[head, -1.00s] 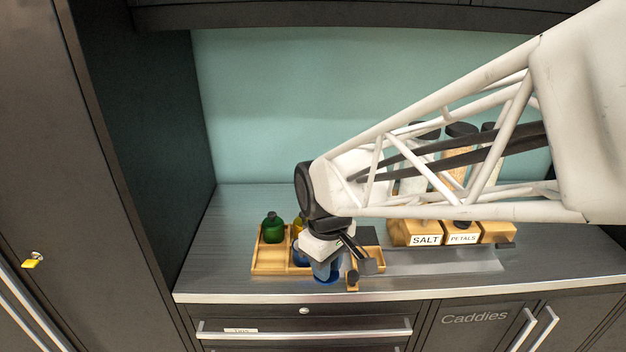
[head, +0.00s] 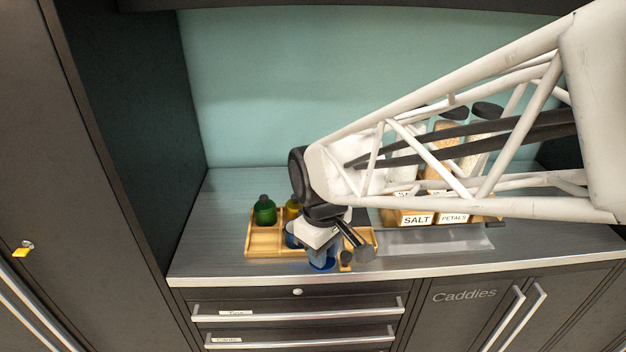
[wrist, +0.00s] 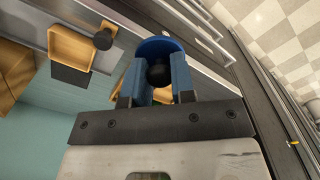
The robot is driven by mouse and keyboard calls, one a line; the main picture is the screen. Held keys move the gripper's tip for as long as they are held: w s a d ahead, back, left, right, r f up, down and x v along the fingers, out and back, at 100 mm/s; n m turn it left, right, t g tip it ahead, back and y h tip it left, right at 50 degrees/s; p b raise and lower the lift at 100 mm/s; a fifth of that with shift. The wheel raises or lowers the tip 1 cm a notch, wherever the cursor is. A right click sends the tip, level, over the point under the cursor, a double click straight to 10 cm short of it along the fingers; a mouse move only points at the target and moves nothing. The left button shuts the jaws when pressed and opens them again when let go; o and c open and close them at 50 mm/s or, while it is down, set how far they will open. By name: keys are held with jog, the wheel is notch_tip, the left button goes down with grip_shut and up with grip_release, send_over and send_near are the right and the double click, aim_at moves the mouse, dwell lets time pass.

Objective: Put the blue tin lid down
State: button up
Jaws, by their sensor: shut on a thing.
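The blue tin lid (wrist: 160,46) is round with a dark knob in the middle. My gripper (wrist: 158,85) is shut on it, with one blue-grey finger on each side of the knob in the wrist view. In the head view the lid (head: 322,265) shows blue below my gripper (head: 320,252), over the front of the wooden tray near the counter's front edge. My wrist hides part of the tray, and I cannot tell whether the lid touches anything below it.
The wooden tray (head: 262,253) holds a green bottle (head: 264,211), a yellow bottle (head: 292,207) and a blue item (head: 291,236). Wooden boxes labelled SALT (head: 417,219) and PETALS (head: 453,218) stand to the right. The counter (head: 215,215) left of the tray is clear.

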jog(key=shift+w+d+f, duration=0.25)
jog(key=shift+w+d, duration=0.25)
jog(key=shift+d, duration=0.1)
jog(key=w+d+f, duration=0.1)
jog(key=w+d, duration=0.1)
jog(key=d, duration=0.1)
jog(key=w+d+f, duration=0.1)
jog(key=w+d, duration=0.1)
jog(key=d, duration=0.1)
jog(key=w+d+f, duration=0.2)
jog(key=d, duration=0.2)
jog(key=shift+w, duration=0.35)
jog(key=w, duration=0.5)
jog(key=w+f, duration=0.1)
jog(key=w, duration=1)
jog(key=shift+a+f, duration=0.2)
jog(key=shift+a, duration=0.2)
jog(key=shift+f, duration=1.75)
jog(key=shift+f, duration=0.1)
